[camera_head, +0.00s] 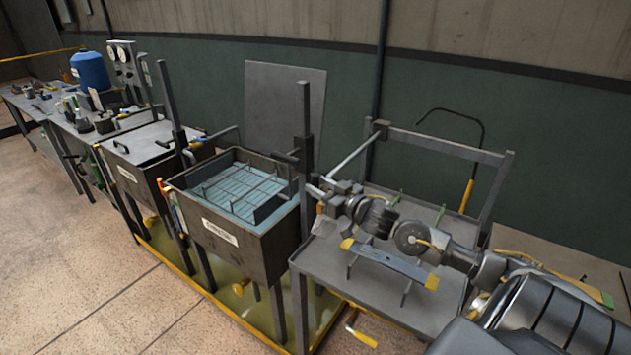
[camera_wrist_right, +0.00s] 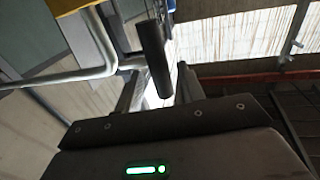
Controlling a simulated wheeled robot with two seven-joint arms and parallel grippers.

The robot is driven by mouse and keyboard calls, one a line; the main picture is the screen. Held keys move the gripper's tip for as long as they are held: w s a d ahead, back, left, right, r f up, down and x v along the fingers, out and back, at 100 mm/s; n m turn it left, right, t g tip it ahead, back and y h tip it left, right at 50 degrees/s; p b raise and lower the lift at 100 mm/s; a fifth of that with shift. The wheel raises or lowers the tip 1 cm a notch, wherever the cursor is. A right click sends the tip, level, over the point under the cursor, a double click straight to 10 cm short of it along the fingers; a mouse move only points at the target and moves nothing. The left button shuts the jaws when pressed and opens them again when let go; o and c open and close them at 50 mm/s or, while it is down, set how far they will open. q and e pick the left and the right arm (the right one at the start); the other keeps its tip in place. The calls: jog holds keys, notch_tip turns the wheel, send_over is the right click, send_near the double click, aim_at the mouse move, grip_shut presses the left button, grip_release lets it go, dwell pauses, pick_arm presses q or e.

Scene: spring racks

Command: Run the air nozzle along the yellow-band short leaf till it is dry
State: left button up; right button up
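The short leaf (camera_head: 390,262) is a grey, slightly curved strip with a yellow band at each end. It lies across thin green-tipped supports on the grey bench. My right gripper (camera_head: 318,190) is left of and above the leaf, near the bench's left side. In the right wrist view its two fingers (camera_wrist_right: 158,90) stand apart, with a dark cylinder (camera_wrist_right: 153,55) between them. I cannot tell if they press on it. A light grey tube (camera_wrist_right: 55,76) runs left from beside the cylinder. I cannot make out the air nozzle for certain. My left gripper is not in view.
A tank (camera_head: 235,225) with liquid and a wire rack stands left of the bench, with a tall post (camera_head: 305,115) close to my right gripper. A frame (camera_head: 440,142) rises behind the bench. A black curved hose-like piece with a yellow lower end (camera_head: 467,195) stands there.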

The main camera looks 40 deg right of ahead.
jog(key=shift+w+a, duration=0.15)
jog(key=shift+w, duration=0.8)
jog(key=shift+c, duration=0.5)
grip_shut()
